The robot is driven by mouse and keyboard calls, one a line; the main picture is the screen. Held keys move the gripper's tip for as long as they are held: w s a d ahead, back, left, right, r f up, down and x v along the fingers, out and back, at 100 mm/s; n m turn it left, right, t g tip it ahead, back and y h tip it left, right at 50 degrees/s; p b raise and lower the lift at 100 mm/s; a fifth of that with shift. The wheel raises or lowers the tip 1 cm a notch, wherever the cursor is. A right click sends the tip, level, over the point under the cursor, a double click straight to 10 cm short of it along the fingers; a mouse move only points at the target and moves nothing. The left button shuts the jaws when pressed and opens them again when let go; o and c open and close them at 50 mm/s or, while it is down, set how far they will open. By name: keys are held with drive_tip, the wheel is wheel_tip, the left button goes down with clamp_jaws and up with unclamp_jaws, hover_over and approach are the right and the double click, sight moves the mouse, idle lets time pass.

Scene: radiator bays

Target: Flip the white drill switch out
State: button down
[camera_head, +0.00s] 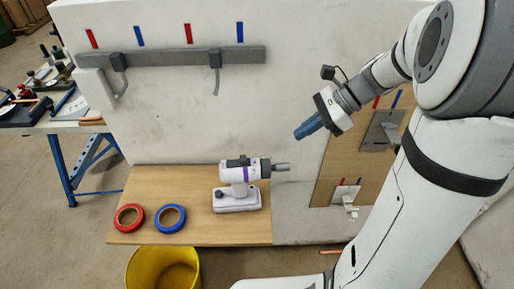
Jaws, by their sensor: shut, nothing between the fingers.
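A white drill (237,185) with a purple band and a grey chuck stands upright on its base on the wooden shelf. Its chuck points right. A dark piece (238,161) sits on top of its body; I cannot tell whether this is the switch or which way it is set. My gripper (306,129) is shut and empty, with blue fingertips pointing down and left. It is in the air above and to the right of the drill, well apart from it.
Red tape (129,217) and blue tape (171,217) lie left of the drill on the wooden shelf (195,237). A yellow bucket (135,268) stands in front. A grey rail (170,57) crosses the white wall behind. A wooden panel (323,180) with fittings is at right.

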approach(247, 161)
drive_tip(key=f, duration=0.4)
drive_tip(key=shift+s+a+p, duration=0.35)
drive_tip(key=shift+a+r+p, duration=0.15)
drive_tip(key=shift+a+p, duration=0.15)
drive_tip(key=shift+a, duration=1.45)
